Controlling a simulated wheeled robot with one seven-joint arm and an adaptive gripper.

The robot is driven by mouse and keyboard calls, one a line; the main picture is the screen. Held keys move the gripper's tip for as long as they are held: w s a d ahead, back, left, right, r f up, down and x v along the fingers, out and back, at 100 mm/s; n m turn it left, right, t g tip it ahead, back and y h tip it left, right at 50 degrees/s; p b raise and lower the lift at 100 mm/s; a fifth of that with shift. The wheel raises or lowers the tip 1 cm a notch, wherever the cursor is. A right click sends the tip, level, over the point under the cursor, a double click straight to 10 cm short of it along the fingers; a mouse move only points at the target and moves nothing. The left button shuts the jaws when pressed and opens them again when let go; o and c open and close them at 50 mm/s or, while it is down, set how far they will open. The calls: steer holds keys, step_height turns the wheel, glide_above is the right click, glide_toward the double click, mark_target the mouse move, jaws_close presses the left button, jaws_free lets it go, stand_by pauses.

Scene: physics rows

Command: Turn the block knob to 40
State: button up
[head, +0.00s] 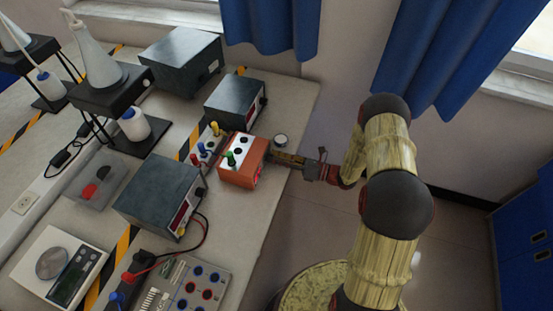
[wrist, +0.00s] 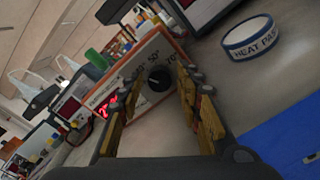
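The block (head: 240,168) is an orange box with a white top, at the right edge of the bench in the head view. In the wrist view, its white face with an orange edge (wrist: 133,71) carries a black round knob (wrist: 158,78) with printed numbers around it; 50 and 70 are legible. A red lit display (wrist: 107,107) is beside it, its digits unclear. My gripper (wrist: 157,92) is open, its fingers on either side of the knob; I cannot tell whether they touch it. In the head view my gripper (head: 277,159) is at the block's right side, and the knob is hidden.
A round heat paste tin (wrist: 250,38) is close to my gripper; it also shows in the head view (head: 280,141). Dark instrument boxes (head: 236,103) (head: 160,193) flank the block. Colored plugs stand on and behind it.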

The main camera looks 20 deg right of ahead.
steer(key=shift+o, duration=0.4)
steer(key=shift+f, duration=0.1)
steer(key=n+b, duration=0.3)
steer(key=shift+f, duration=0.2)
steer(key=n+b, duration=0.6)
steer(key=b, duration=0.1)
steer(key=shift+n, duration=0.4)
steer(key=r+p+v, duration=0.2)
steer(key=v, duration=0.6)
steer(key=s+a+r+n+g+h+p, duration=0.1)
steer(key=s+a+r+n+g+p, duration=0.1)
steer(key=s+a+r+n+g, duration=0.25)
steer(key=s+a+r+n+g+p, duration=0.1)
steer(key=s+a+r+n+g, duration=0.1)
steer(key=a+r+n+g, duration=0.4)
steer(key=s+a+r+n+h+p, duration=0.1)
steer(key=s+r+n+h+p, duration=0.2)
steer(key=s+r+n+h, duration=0.3)
steer(key=shift+s+a+r+h+p, duration=0.25)
steer(key=shift+s+r+h+p, duration=0.25)
steer(key=shift+s+r, duration=2.5)
steer(key=shift+w+r, duration=0.3)
steer(key=shift+w, duration=0.1)
